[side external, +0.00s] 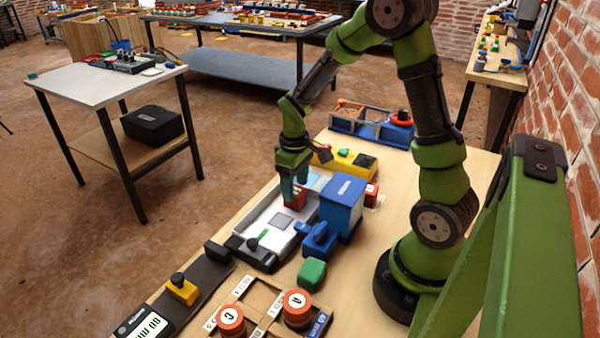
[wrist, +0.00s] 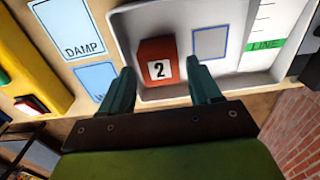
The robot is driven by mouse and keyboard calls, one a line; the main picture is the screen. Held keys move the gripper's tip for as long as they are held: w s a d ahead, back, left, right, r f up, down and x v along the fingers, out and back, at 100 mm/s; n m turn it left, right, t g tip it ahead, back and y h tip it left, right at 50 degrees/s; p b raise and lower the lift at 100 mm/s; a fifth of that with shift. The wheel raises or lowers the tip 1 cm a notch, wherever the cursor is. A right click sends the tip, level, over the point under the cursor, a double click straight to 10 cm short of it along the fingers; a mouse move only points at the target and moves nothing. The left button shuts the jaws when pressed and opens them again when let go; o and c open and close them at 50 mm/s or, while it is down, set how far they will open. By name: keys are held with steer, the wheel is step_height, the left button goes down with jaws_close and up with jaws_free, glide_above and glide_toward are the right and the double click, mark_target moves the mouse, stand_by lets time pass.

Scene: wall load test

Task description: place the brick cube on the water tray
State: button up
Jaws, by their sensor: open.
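The brick cube (wrist: 161,50) is orange-red with a white "2" label. It sits inside the white water tray (wrist: 215,15), to the left of a grey square marking in the wrist view. In the side view the cube (side external: 296,199) shows under my gripper (side external: 293,178), at the far end of the tray (side external: 254,224). In the wrist view my gripper (wrist: 163,84) is open, with one teal finger at each side of the cube. The fingertips are very near the cube; I cannot tell whether they touch it.
A blue box (side external: 342,207) and a smaller blue block (side external: 319,238) stand right beside the tray. A second red cube (side external: 371,194) is behind the box. A green block (side external: 312,274) lies in front. A "DAMP" card (wrist: 75,25) and a yellow block (wrist: 32,70) lie left of the tray.

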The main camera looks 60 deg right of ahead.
steer(key=shift+a+r, duration=0.1)
steer(key=shift+r, duration=0.4)
steer(key=s+a+r+m+t+y, duration=0.1)
steer(key=s+a+r+m+t, duration=0.1)
steer(key=s+a+r, duration=0.3)
steer(key=s+a+r+m+t+y, duration=0.1)
steer(key=s+a+r+t, duration=0.4)
steer(key=r, duration=0.9)
steer(key=a+m, duration=0.1)
steer(key=a, duration=0.2)
steer(key=shift+f, duration=0.1)
